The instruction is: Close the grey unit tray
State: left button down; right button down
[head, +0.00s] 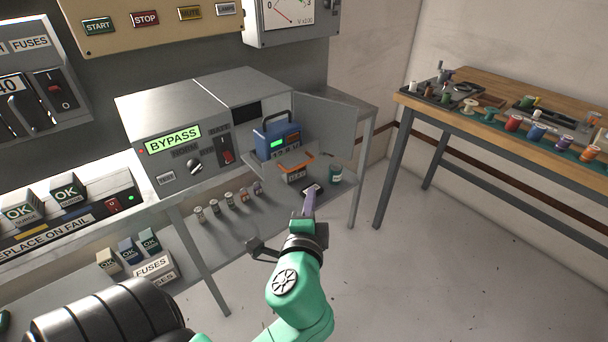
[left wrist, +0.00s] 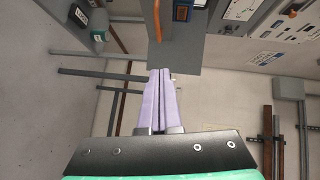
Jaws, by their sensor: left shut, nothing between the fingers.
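The grey unit (head: 178,100) stands on a bench with a lit BYPASS display. Its right bay is open, with a door (head: 328,125) swung out to the right. The grey unit tray (head: 262,172) sticks out of this bay. My left gripper (head: 310,192) is shut and empty at the tray's front edge. In the left wrist view its fingers (left wrist: 160,75) overlap the tray (left wrist: 190,52); contact is unclear. My right gripper is out of view.
Several small cylinders (head: 230,200) stand on the bench shelf left of the tray. A wooden workbench (head: 490,85) with spools is at the right. The floor (head: 400,260) between is clear. FUSES boxes (head: 152,268) are at lower left.

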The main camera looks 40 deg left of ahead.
pick_arm(q)
jog(key=p, duration=0.1)
send_near(305, 164)
jog(key=w+d, duration=0.1)
jog(key=w, duration=0.3)
jog(key=a, duration=0.2)
jog(key=w+a, duration=0.1)
jog(key=shift+w+f, duration=0.1)
jog(key=shift+f, duration=0.3)
jog(key=shift+a+f, duration=0.1)
jog(key=shift+a, duration=0.15)
jog(key=shift+a, duration=0.1)
jog(key=w+a, duration=0.1)
jog(key=a, duration=0.5)
jog(key=w+a+p, duration=0.1)
jog(key=w+a, duration=0.1)
jog(key=a, duration=0.3)
jog(key=w+a+p, duration=0.1)
jog(key=w+a, duration=0.1)
jog(key=a, duration=0.4)
jog(key=shift+w+a, duration=0.2)
jog(key=shift+a, duration=0.3)
jog(key=shift+a+r, duration=0.1)
jog(key=shift+r, duration=0.1)
